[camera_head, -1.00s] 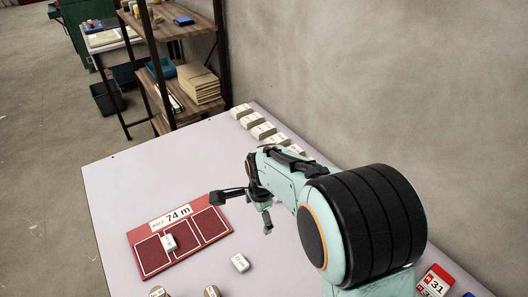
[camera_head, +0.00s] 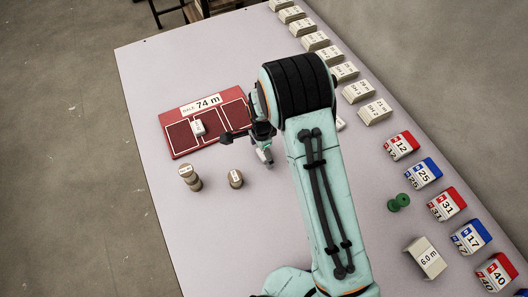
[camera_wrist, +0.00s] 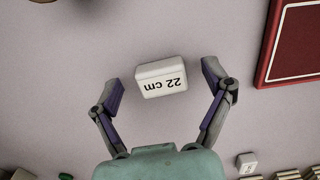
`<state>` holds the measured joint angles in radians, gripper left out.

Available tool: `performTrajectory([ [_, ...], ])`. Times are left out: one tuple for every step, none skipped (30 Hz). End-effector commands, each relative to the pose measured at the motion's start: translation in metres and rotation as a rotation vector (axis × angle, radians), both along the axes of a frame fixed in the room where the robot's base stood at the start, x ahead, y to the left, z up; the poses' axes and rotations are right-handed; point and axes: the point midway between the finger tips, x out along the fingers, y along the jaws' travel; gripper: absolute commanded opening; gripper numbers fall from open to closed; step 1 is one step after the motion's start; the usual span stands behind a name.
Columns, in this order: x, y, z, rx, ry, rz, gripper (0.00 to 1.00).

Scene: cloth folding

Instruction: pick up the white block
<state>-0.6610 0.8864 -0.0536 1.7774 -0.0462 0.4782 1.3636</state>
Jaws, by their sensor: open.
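In the head view my gripper (camera_head: 247,149) is just right of and below the red board (camera_head: 180,150). The block is hard to make out there, close to or behind a finger. Another small white block (camera_head: 198,128) sits on the board.
Round wooden pieces (camera_head: 236,179) stand left of my arm. White labelled blocks line the back right edge. Red and blue numbered blocks (camera_head: 424,173), green pieces (camera_head: 399,202) and a "6.0 m" block (camera_head: 425,258) lie at right. The table's left part is clear.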

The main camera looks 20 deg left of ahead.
Motion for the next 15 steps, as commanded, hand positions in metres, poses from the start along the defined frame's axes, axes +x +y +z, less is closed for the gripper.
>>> performTrajectory([
  [0.0001,0.0001,0.0002,0.000,0.000,0.000,0.80],
  [0.0001,0.0001,0.0002,0.000,0.000,0.000,0.77],
  [0.0001,0.0001,0.0003,0.000,0.000,0.000,0.65],
  [0.0000,0.0000,0.0003,0.000,0.000,0.000,0.55],
  [0.0001,0.0001,0.0004,0.000,0.000,0.000,0.46],
  [0.0000,0.0000,0.0004,0.000,0.000,0.000,0.34],
  [0.0000,0.0000,0.0003,0.000,0.000,0.000,0.25],
  [0.0000,0.0000,0.0003,0.000,0.000,0.000,0.24],
  [0.0000,0.0000,0.0003,0.000,0.000,0.000,0.24],
  [-0.0001,-0.0001,0.0003,0.000,0.000,0.000,0.24],
  [-0.0001,-0.0001,0.0003,0.000,0.000,0.000,0.24],
  [-0.0001,-0.0001,0.0002,0.000,0.000,0.000,0.24],
  [-0.0001,0.0000,0.0002,0.001,0.001,0.000,0.24],
  [-0.0001,-0.0002,0.0002,0.001,0.001,0.000,0.24],
  [-0.0002,-0.0001,0.0001,0.001,0.001,0.000,0.24],
])
